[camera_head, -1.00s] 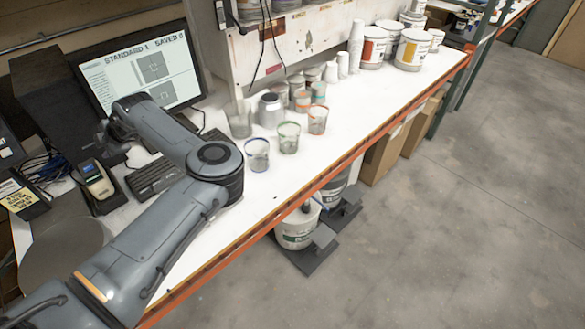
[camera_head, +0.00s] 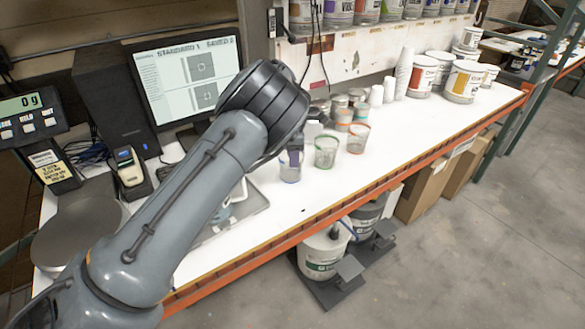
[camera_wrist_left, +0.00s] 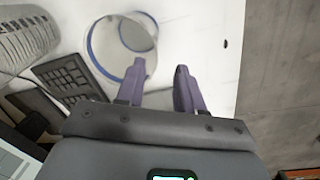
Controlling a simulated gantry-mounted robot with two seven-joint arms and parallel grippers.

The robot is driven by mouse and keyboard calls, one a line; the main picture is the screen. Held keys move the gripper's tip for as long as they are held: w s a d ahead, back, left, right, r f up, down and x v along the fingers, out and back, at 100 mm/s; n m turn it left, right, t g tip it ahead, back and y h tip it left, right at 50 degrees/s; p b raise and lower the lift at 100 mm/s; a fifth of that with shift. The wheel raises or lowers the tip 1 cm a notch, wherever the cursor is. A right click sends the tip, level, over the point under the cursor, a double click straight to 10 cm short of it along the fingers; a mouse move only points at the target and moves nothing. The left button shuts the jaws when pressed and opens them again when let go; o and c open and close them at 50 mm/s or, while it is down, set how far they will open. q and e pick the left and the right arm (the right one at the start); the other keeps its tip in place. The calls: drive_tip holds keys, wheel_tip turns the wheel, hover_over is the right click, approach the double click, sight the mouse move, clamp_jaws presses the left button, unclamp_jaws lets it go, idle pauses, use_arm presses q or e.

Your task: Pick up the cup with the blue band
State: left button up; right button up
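The clear cup with the blue band (camera_head: 290,168) stands on the white bench, leftmost of the front row of cups in the head view. The wrist view shows it from above, its blue-edged mouth (camera_wrist_left: 104,42) just ahead of the fingers. My left gripper (camera_wrist_left: 160,76) is open, with a gap between its two purple-grey fingers. The left finger's tip overlaps the cup's near edge in the picture; I cannot tell if they touch. The gap lies to the right of the cup's middle. My arm mostly hides this gripper in the head view. My right gripper is not in view.
A green-banded cup (camera_head: 326,152) and a red-banded cup (camera_head: 358,139) stand close to the right of the blue one. Small jars (camera_head: 340,103) are behind them. The monitor (camera_head: 187,80) and keyboard (camera_wrist_left: 68,78) lie left. The bench front to the right is clear.

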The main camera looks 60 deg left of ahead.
sight(292, 177)
use_arm(q)
drive_tip(key=shift+w+a+f+b, duration=0.1)
drive_tip(key=shift+a+f+b, duration=0.1)
drive_tip(key=shift+f, duration=1.05)
drive_tip(key=shift+w+a+f+b, duration=0.1)
drive_tip(key=shift+a+f+b, duration=0.05)
drive_tip(key=shift+f, duration=1.05)
drive_tip(key=shift+w+a+f+b, duration=0.1)
drive_tip(key=shift+a+f+b, duration=0.1)
drive_tip(key=shift+f, duration=1.05)
drive_tip(key=shift+c, duration=0.2)
clamp_jaws()
